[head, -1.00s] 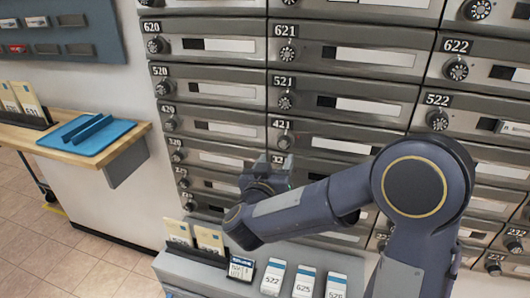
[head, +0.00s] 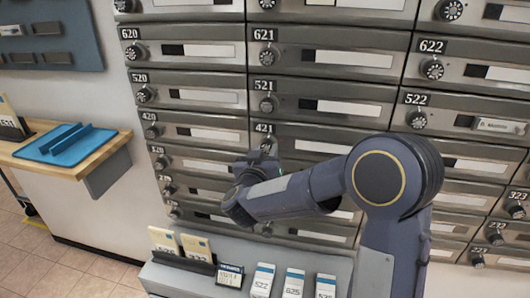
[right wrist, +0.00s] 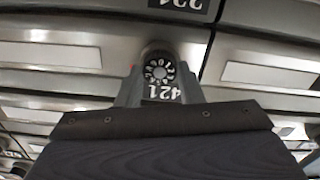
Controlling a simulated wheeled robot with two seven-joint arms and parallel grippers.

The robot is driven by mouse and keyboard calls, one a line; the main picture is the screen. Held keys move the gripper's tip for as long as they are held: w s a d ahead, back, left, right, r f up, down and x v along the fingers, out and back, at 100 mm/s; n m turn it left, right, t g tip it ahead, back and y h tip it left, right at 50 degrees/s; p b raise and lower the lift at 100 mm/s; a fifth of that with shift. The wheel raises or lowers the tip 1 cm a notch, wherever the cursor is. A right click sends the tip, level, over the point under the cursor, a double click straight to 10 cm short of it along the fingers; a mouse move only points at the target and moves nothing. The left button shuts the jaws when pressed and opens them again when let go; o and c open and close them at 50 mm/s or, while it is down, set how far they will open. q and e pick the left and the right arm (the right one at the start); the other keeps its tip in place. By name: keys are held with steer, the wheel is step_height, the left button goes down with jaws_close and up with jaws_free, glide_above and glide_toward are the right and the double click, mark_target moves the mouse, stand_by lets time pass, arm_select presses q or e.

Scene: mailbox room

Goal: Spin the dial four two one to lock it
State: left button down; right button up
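In the right wrist view the dial (right wrist: 158,71) shows between the fingers of my right gripper, above an upside-down 421 label (right wrist: 165,93). In the head view the 421 label (head: 265,128) shows just above my right gripper (head: 264,155), which hides most of the dial. The fingers stand apart on either side of the dial; whether they touch it I cannot tell. My left gripper is not in view.
Mailbox rows with similar dials surround it, such as the dial of 521 (head: 267,104). A grey ledge (head: 185,280) below holds cards and small boxes. A wooden shelf (head: 105,160) with a blue tray (head: 88,148) stands at the left.

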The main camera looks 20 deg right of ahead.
steer(key=shift+c, duration=1.4)
